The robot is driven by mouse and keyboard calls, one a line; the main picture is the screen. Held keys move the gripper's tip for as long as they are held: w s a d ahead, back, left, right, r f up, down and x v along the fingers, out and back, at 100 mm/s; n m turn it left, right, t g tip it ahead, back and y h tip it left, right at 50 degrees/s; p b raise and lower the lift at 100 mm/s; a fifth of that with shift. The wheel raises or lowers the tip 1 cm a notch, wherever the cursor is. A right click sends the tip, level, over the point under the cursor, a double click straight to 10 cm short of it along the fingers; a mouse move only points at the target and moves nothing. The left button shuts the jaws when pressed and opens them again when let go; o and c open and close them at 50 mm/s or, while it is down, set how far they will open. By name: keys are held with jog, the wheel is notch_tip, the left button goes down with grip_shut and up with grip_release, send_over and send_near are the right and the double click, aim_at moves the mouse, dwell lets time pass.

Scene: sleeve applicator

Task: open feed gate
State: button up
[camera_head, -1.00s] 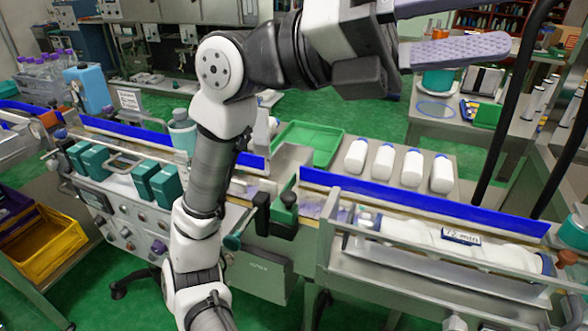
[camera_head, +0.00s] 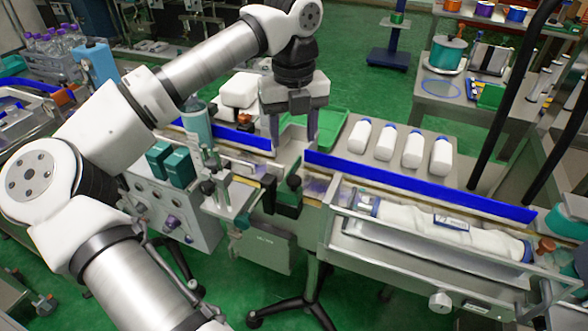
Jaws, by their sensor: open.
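My gripper (camera_head: 293,132) points down over the conveyor, with its two fingers spread apart and nothing visible between them. What looks like the feed gate, a dark green block with a black knob (camera_head: 289,198), stands at the conveyor's near side, in the break between the blue rails. The gripper is above and behind it in the picture, apparently apart from it. Whether the gate is open or shut is hard to tell from here.
Blue guard rails (camera_head: 420,187) line the conveyor. A green tray (camera_head: 334,124) lies behind the gripper. A clear-fronted frame holding a white roll (camera_head: 420,220) is at right. Teal boxes (camera_head: 178,167) stand at left.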

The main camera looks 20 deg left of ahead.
aim_at(294, 179)
notch_tip(294, 179, down, 11)
jog(key=shift+r+p, duration=0.1)
jog(key=shift+p, duration=0.95)
grip_shut()
